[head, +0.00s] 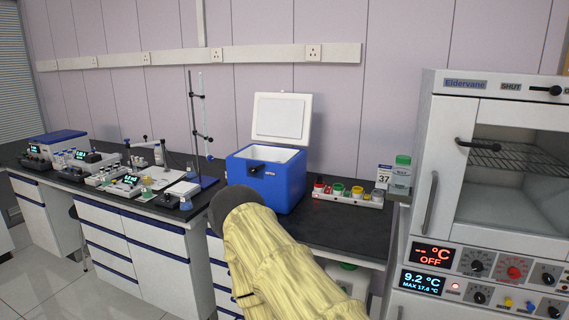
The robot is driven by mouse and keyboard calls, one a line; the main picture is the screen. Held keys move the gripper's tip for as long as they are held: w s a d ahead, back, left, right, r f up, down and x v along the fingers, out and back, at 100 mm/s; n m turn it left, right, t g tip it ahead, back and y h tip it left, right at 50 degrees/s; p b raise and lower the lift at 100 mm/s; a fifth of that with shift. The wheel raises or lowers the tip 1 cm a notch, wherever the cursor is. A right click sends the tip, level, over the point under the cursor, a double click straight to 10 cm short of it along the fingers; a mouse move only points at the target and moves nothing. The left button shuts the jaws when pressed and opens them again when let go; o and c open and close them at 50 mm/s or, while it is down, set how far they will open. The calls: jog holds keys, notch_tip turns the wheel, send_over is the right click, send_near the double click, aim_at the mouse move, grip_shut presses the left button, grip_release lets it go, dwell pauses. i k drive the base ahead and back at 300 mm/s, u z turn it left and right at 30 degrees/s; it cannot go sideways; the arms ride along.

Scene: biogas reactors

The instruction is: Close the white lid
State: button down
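The white lid (281,117) stands open and upright at the back of a blue box (285,186) in the head view. The blue box sits on the dark bench top, and its white inside shows through the open top. A dark knob or latch is on its front face. My arm, in a yellow sleeve with a dark rounded end, reaches up from the bottom in front of the box, apart from the lid. My gripper's fingers cannot be made out.
A white rack (347,200) with several coloured-cap jars stands right of the box, near a green-capped bottle (400,173). A stand with a rod (193,130) and lab devices are to the left. A large white oven (490,190) is at the right. The wall behind carries a socket rail (240,54).

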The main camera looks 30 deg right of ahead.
aim_at(283, 119)
jog(key=u, duration=0.05)
jog(key=k, duration=0.1)
jog(key=z, duration=1.05)
jog(key=i, duration=0.95)
jog(key=u, duration=0.55)
jog(key=k, duration=0.6)
jog(key=z, duration=0.4)
jog(key=i, duration=1.6)
jog(key=u, duration=0.75)
